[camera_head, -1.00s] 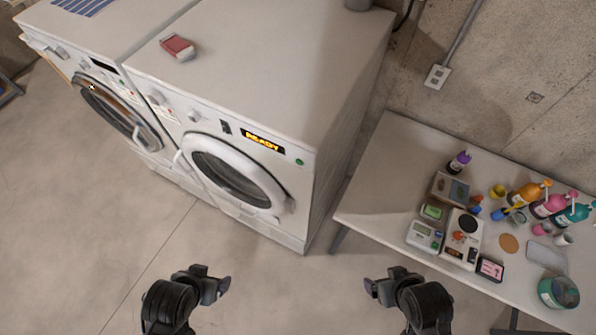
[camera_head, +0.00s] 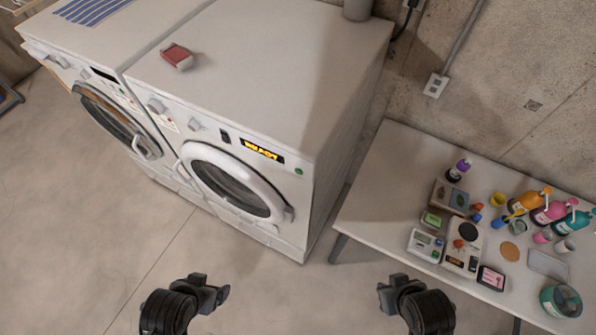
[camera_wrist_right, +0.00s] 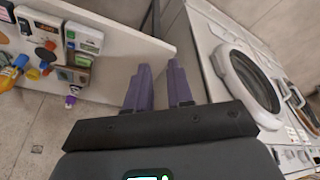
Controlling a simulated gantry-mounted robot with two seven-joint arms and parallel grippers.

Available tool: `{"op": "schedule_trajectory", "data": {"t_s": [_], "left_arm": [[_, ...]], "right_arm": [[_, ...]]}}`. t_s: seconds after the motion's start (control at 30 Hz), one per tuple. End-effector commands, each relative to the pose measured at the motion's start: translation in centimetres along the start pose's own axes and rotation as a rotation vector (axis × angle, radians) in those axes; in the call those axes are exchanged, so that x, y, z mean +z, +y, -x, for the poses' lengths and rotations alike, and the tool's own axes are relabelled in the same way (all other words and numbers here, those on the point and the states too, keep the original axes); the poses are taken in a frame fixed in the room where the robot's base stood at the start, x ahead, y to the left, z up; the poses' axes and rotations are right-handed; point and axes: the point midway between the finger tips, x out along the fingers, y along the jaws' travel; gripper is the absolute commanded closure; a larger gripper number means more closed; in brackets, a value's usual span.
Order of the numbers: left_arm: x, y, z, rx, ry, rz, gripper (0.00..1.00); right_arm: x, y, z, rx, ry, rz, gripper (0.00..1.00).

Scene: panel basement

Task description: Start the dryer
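Two white front-loading machines stand side by side at the upper left. The nearer machine (camera_head: 330,130) has a closed round door (camera_head: 232,184), a lit orange display (camera_head: 262,150) with blurred text, and a small green button (camera_head: 298,171) at its panel's right end. The farther machine (camera_head: 118,125) has a similar door. I cannot tell by label which is the dryer. My left gripper (camera_head: 218,294) is empty over the floor, below the nearer machine in the picture; its finger gap is unclear. My right gripper (camera_head: 383,292) is right of it, empty; its fingers (camera_wrist_right: 158,82) stand apart in the wrist view.
A white table (camera_head: 375,195) on the right holds bottles, a scale and small devices. A narrow gap separates it from the nearer machine. A red box (camera_head: 177,56) lies on the machine top. Floor (camera_head: 105,240) in front is clear.

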Motion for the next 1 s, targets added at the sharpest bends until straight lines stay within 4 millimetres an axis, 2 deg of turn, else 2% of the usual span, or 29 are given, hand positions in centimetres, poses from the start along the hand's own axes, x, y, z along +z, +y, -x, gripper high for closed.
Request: {"op": "schedule_trajectory", "data": {"t_s": [0.03, 0.13, 1.0], "left_arm": [[0.01, 0.00, -0.01, 0.000, 0.000, 0.000, 0.15], [0.02, 0.00, -0.01, 0.000, -0.001, 0.000, 0.15], [0.05, 0.01, -0.02, 0.000, -0.001, 0.000, 0.15]], "right_arm": [[-0.02, -0.04, 0.00, -0.001, 0.000, -0.002, 0.87], [-0.04, -0.11, 0.01, -0.003, 0.001, -0.004, 1.00], [-0.10, 0.04, 0.01, 0.002, 0.002, 0.002, 1.00]]}}
